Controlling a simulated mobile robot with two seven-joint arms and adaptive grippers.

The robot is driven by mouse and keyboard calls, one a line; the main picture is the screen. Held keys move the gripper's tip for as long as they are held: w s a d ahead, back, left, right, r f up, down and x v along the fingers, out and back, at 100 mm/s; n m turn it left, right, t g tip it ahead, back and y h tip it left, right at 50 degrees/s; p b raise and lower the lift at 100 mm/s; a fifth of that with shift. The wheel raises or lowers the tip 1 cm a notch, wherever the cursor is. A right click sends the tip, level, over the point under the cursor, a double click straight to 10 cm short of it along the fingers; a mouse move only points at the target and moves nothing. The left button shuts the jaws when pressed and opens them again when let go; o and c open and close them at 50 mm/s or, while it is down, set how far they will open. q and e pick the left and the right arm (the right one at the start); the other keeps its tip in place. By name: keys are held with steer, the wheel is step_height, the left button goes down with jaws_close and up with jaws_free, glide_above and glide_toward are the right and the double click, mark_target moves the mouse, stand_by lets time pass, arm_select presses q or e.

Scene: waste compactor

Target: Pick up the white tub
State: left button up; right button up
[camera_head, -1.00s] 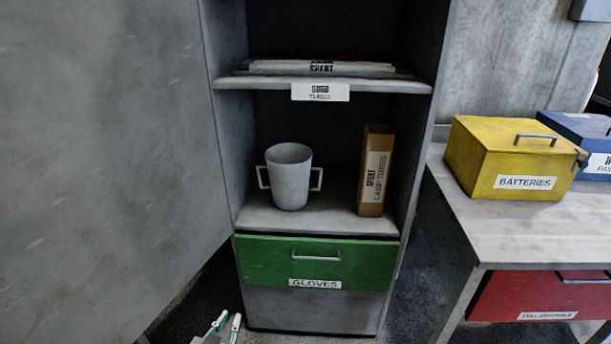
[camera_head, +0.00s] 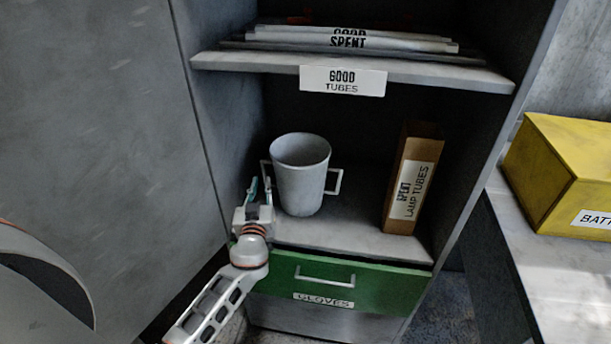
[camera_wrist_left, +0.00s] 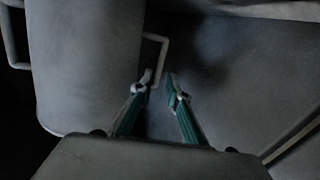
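The white tub (camera_head: 301,178) stands upright on the cabinet shelf, with a square loop handle on each side. In the left wrist view the tub (camera_wrist_left: 85,65) fills the left part, and one handle (camera_wrist_left: 163,42) reaches toward my fingertips. My left gripper (camera_head: 260,184) is at the tub's left side, by its left handle. Its two teal fingers (camera_wrist_left: 162,88) are apart, with a narrow gap between the tips. The handle's lower end is close to one fingertip; I cannot tell if they touch. My right gripper is not in view.
A box of spent lamp tubes (camera_head: 412,182) stands right of the tub. The upper shelf (camera_head: 270,62) holds tubes above it. A green gloves drawer (camera_head: 385,287) is below. The grey cabinet side or door (camera_head: 100,100) is at left; a yellow box (camera_head: 565,165) is at right.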

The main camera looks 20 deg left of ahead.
mark_target(263, 172)
arm_select(q)
steer(key=p+x, duration=0.1)
steer(key=x, duration=0.4)
steer(key=shift+w+a+r, duration=0.1)
steer(key=shift+w+r, duration=0.1)
steer(key=shift+w, duration=0.2)
steer(key=shift+w+a+f, duration=0.1)
steer(key=shift+w+a, duration=0.15)
steer(key=shift+w, duration=0.2)
jaws_close()
